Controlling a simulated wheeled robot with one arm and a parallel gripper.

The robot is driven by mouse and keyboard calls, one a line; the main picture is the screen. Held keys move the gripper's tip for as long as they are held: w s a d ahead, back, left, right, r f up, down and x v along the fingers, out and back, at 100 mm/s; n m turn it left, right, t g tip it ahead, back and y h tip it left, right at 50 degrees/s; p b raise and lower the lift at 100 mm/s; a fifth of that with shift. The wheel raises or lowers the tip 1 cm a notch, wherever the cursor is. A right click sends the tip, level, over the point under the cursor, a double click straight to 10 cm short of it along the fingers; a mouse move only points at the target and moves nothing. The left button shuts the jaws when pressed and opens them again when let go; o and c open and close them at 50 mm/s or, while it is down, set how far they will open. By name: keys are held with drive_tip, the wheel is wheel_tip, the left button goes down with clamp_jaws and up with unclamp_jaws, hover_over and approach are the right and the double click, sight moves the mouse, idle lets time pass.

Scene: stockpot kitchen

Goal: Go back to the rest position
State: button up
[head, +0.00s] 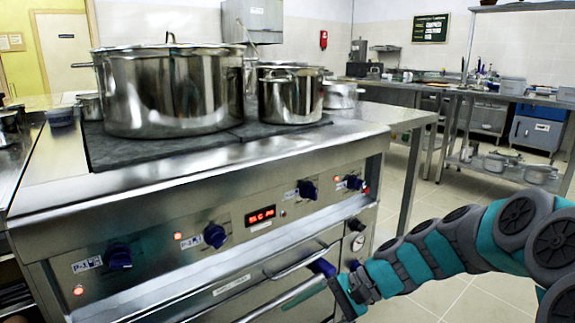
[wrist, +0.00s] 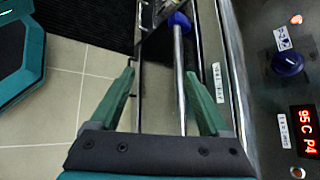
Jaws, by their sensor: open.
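My teal gripper (head: 348,284) is beside the front of the steel stove, at the lower right of the head view. In the wrist view my gripper (wrist: 160,78) has its two fingers spread wide apart. A steel bar handle (wrist: 180,80) with a blue end runs between the fingers, closer to the right one. I cannot tell how far the bar is below the fingertips. The same bar (head: 296,294) and its blue end show in the head view. The fingers hold nothing.
The stove front (head: 150,255) carries blue knobs and a red display (head: 261,216). A large stockpot (head: 170,95) and a smaller pot (head: 291,98) stand on top. Tiled floor (head: 455,300) is open to the right; a steel worktable (head: 485,93) stands behind it.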

drive_tip(key=s+d+n+g+h, duration=0.1)
drive_tip(key=s+n+h, duration=0.4)
drive_tip(key=s, duration=0.7)
drive_tip(key=s+d+n+h+p, duration=0.2)
drive_tip(key=s+d+h, duration=0.4)
drive_tip(key=s+d, duration=0.5)
drive_tip(key=shift+s+f+n+t, duration=0.15)
drive_tip(key=shift+s+n+t, duration=0.2)
drive_tip(key=shift+n, duration=0.35)
